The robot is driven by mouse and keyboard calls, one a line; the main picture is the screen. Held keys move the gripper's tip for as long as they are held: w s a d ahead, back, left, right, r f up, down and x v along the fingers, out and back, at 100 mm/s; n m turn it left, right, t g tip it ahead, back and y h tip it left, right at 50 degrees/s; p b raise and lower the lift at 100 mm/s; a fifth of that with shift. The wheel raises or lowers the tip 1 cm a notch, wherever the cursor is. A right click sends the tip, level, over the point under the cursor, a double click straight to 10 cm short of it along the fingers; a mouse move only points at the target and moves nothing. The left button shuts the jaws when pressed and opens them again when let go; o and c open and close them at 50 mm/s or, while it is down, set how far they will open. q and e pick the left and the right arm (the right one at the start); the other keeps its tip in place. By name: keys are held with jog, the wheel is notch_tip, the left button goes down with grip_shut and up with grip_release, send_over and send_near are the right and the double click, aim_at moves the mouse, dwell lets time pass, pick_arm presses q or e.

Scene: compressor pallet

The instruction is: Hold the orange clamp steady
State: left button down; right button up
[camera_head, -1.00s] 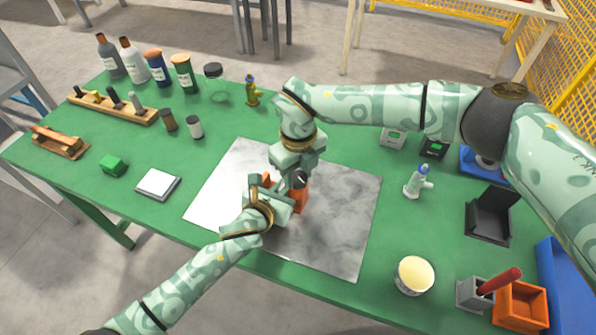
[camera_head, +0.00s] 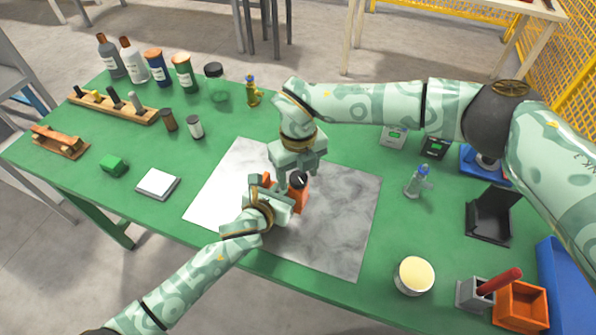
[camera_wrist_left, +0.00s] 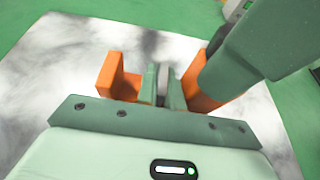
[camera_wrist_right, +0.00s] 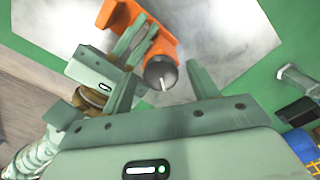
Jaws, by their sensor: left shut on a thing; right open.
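The orange clamp (camera_head: 300,198) stands on the marble slab (camera_head: 340,232), with a dark round knob (camera_head: 298,180) on top. My left gripper (camera_head: 284,203) is shut on the clamp from the near left. In the left wrist view its fingers (camera_wrist_left: 162,88) close on the middle, with orange parts (camera_wrist_left: 120,78) on both sides. The right wrist view shows the clamp (camera_wrist_right: 150,38) and its knob (camera_wrist_right: 160,70), which has a thin pale pin. My right gripper (camera_wrist_right: 165,80) is open above the clamp, the knob showing between its fingers; contact cannot be told.
Bottles (camera_head: 158,68) and a wooden rack (camera_head: 115,105) stand at the back left. The slab's front is clear.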

aim_at(298, 177)
notch_tip(298, 177, up, 12)
dwell(0.4)
pick_arm(q)
jog(key=c, duration=1.5)
grip_release()
jog(key=shift+o, duration=0.2)
jog(key=shift+s, duration=0.1)
